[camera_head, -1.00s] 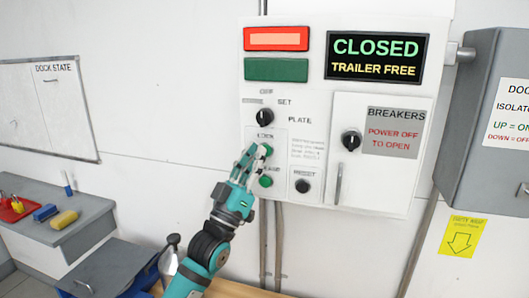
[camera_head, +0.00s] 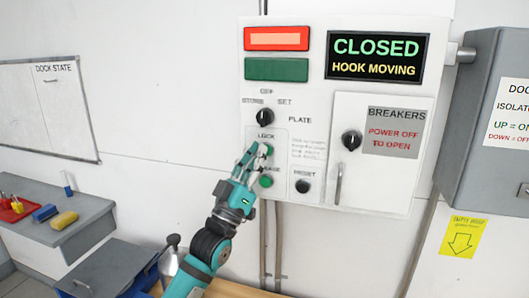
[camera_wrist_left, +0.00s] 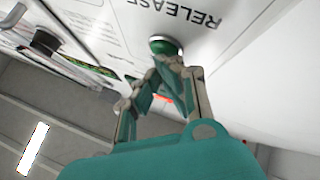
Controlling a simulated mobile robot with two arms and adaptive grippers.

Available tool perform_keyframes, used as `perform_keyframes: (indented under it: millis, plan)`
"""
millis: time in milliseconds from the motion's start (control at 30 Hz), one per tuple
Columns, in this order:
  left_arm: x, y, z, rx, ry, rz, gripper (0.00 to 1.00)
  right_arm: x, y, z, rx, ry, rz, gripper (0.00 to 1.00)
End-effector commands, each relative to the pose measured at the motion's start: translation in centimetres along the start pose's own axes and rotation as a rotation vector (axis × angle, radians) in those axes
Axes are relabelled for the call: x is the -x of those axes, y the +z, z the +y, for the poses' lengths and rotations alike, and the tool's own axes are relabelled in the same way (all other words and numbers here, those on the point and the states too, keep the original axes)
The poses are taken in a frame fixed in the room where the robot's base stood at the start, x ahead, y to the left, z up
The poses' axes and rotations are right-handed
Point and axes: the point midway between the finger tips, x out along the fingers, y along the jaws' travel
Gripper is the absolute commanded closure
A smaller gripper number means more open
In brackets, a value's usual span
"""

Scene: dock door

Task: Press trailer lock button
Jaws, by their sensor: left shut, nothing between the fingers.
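The white control panel (camera_head: 318,180) carries a green button under the LOCK label (camera_head: 267,149) and a second green button below it (camera_head: 266,182), whose label is partly covered. My left gripper (camera_head: 256,151) is shut and empty, its fingertips at the left edge of the LOCK button; I cannot tell whether they touch it. In the left wrist view, a green button beside the RELEASE lettering (camera_wrist_left: 165,44) shows just beyond the left fingertips (camera_wrist_left: 170,63). The display (camera_head: 376,58) reads CLOSED and HOOK MOVING. My right gripper is not in view.
A selector knob (camera_head: 265,116) sits above the buttons and a dark RESET button (camera_head: 303,186) to their right. The breaker door (camera_head: 385,185) has a knob and handle. A grey isolator box (camera_head: 484,105) stands at right, a grey counter (camera_head: 45,240) at left.

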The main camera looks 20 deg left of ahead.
Motion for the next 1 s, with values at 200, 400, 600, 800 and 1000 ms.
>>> perform_keyframes:
  millis: [200,400,600,800,1000]
  plan:
    - [0.3,-0.2,0.3,0.0,-0.001,-0.002,1.0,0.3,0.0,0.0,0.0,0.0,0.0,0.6]
    - [1.1,-0.8,0.8,0.0,-0.001,-0.001,1.0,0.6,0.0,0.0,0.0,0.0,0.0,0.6]
    - [1.2,-0.8,0.9,0.0,0.0,0.0,1.0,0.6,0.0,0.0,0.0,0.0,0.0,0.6]
    - [1.4,-1.0,1.0,0.0,-0.001,-0.001,1.0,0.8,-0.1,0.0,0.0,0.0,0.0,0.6]
    - [2.7,-2.0,2.0,0.001,0.0,-0.001,1.0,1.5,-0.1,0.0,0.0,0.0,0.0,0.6]
